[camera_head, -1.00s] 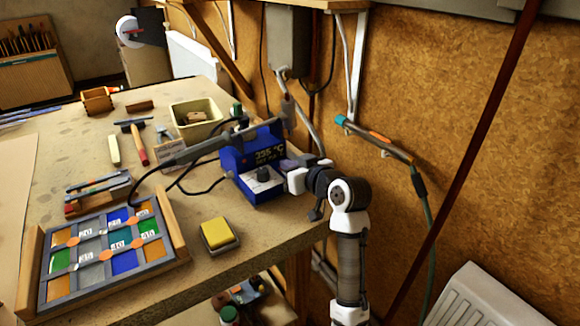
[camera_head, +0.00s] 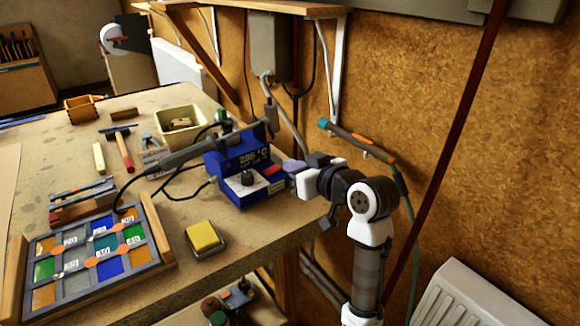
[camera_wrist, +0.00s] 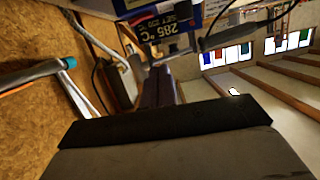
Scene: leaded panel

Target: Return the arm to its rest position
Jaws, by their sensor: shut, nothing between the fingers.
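My arm (camera_head: 369,255) rises at the right, with its forearm bent left towards the bench. My gripper (camera_head: 291,166) is just right of the blue soldering station (camera_head: 238,178), near the bench's right edge. In the wrist view the dark fingers of my gripper (camera_wrist: 157,84) are together with nothing between them. The station's display (camera_wrist: 160,27) shows upside down beyond them. The fingertips are small in the head view.
The leaded panel (camera_head: 88,252) lies in a wooden frame at the bench's front left. A yellow sponge (camera_head: 203,236) sits in front of the station. A teal-ended tool (camera_head: 355,140) hangs on the cork wall behind my arm. A white radiator (camera_head: 475,295) stands lower right.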

